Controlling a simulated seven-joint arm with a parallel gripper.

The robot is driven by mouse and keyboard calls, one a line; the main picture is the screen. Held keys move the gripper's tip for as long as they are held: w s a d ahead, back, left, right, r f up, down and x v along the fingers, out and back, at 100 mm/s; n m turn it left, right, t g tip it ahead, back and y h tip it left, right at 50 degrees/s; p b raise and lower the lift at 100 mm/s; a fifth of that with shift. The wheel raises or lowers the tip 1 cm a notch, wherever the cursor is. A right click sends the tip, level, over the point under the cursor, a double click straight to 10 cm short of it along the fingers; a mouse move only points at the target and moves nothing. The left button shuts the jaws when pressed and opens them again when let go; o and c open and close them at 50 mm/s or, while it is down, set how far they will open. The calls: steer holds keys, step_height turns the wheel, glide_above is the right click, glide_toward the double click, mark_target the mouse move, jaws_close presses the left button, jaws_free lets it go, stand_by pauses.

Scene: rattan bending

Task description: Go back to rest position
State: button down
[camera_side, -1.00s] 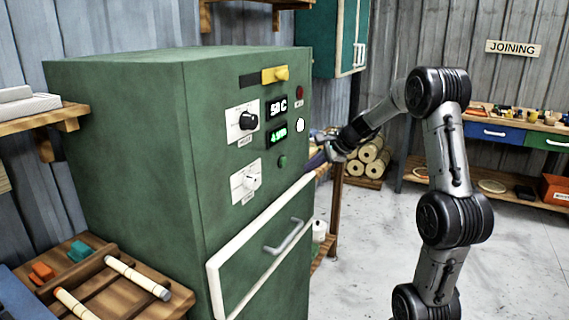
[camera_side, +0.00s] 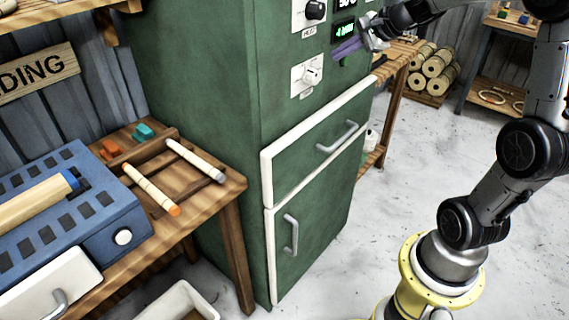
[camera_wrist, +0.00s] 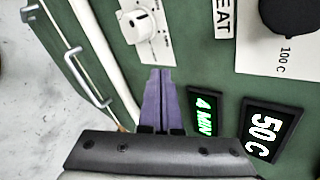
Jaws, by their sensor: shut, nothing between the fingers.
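My gripper (camera_side: 347,49) has purple fingers pressed together, with nothing between them. It is in front of the control panel of the green cabinet (camera_side: 205,100), close to the lower white dial (camera_side: 311,74). In the wrist view my gripper (camera_wrist: 160,72) points at the panel, its tips just below that dial (camera_wrist: 146,24). The small displays there read 4 MIN (camera_wrist: 204,115) and 50 C (camera_wrist: 262,134). Whether the fingertips touch the panel I cannot tell.
The cabinet has a closed drawer (camera_side: 300,160) and a closed door (camera_side: 315,225) with handles. A wooden table (camera_side: 235,185) at left holds two light sticks, small orange and teal blocks and a blue device (camera_side: 70,215). Bare floor (camera_side: 385,215) lies to the right.

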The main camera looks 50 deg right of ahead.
steer(key=s+a+r+n+y, duration=0.1)
steer(key=s+a+n, duration=0.25)
steer(key=a, duration=0.35)
steer(key=s+a+r+n+g+y, duration=0.1)
steer(key=s+a+n, duration=0.25)
steer(key=a, duration=0.35)
steer(key=s+a+r+n+y, duration=0.1)
steer(key=s+a+n, duration=0.25)
steer(key=a, duration=0.35)
steer(key=s+f+n+g+h, duration=0.2)
steer(key=s+f+n+g, duration=0.1)
steer(key=s+f+n, duration=0.5)
steer(key=s+n, duration=0.3)
steer(key=s, duration=0.2)
steer(key=shift+s+d+f+n+h, duration=0.15)
steer(key=shift+s+n+h, duration=0.15)
steer(key=shift+s+n, duration=0.05)
